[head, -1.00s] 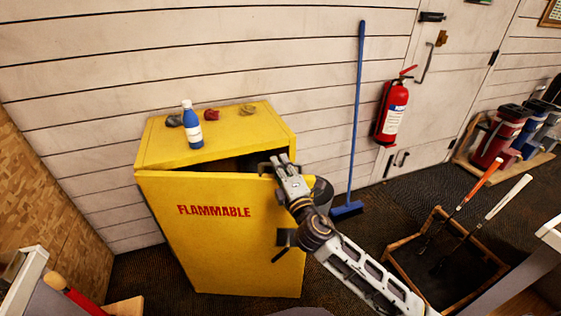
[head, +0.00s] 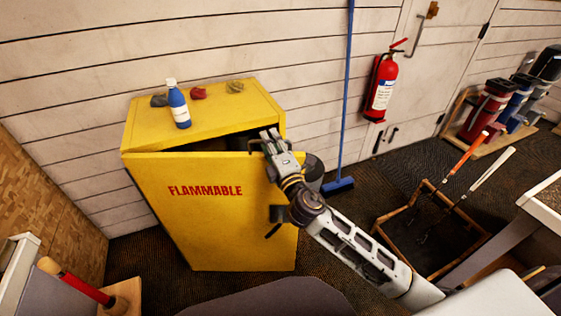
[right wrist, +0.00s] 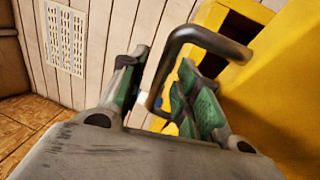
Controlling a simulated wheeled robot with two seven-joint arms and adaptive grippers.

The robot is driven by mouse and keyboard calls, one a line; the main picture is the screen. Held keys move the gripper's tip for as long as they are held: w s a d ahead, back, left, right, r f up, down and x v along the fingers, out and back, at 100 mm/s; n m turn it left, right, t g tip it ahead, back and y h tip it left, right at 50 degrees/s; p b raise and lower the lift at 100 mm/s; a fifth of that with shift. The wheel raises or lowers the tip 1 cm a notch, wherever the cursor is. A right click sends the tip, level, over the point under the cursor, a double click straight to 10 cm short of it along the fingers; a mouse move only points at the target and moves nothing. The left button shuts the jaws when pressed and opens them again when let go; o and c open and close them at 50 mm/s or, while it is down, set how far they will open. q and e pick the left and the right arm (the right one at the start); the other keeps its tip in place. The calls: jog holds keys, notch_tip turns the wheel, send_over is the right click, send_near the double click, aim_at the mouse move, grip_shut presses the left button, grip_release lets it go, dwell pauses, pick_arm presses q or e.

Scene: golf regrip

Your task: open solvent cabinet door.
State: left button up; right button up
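The yellow solvent cabinet (head: 215,105) stands against the wall. Its door (head: 215,230), marked FLAMMABLE, is ajar, with a dark gap at the top that widens to the right. My right gripper (head: 268,145) is at the door's upper right edge. In the right wrist view, its green-padded fingers (right wrist: 160,95) are apart, with a dark bent bar (right wrist: 205,38) running between them toward the yellow cabinet. I cannot tell whether the pads touch the bar. A dark fitting (head: 279,214) shows lower on the door's right side. My left gripper is not in view.
A blue bottle (head: 179,108) and several small lumps sit on the cabinet top. A blue broom (head: 346,100) and a fire extinguisher (head: 382,88) are to the right. A wooden tray (head: 425,245) with clubs is on the floor. A bench corner with a red-handled tool (head: 75,285) is lower left.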

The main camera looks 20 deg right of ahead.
jog(key=v, duration=1.1)
jog(key=shift+s, duration=0.4)
dwell(0.5)
jog(key=shift+f, duration=0.15)
jog(key=shift+d, duration=0.1)
dwell(0.4)
